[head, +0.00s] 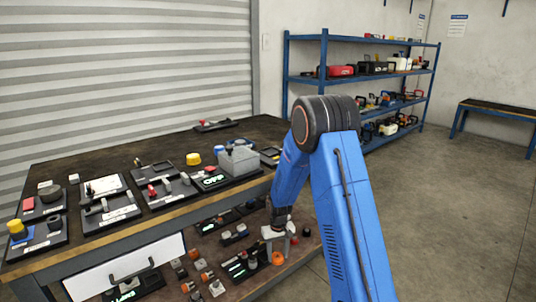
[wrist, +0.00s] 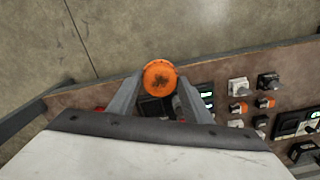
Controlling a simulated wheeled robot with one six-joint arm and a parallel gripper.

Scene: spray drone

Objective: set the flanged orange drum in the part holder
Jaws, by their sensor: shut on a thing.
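The orange drum (wrist: 160,78) is between the fingertips of my gripper (wrist: 158,92) in the wrist view, its round, dark-marked end facing the camera. The gripper is shut on it. In the head view the drum (head: 278,258) shows just below my gripper (head: 277,240), over the lower shelf at its front edge. A dark holder with a glowing green label (head: 238,268) lies just left of the drum. In the wrist view a dark holder (wrist: 155,107) is partly hidden behind the drum and fingers. I cannot tell which holder is the part holder, or whether the drum touches anything.
The lower shelf (wrist: 85,95) bears several small grey and orange parts (head: 200,265) and dark trays. The workbench top (head: 150,150) above it is crowded with trays. Its edge is close to my arm. Open floor (head: 450,200) lies to the right.

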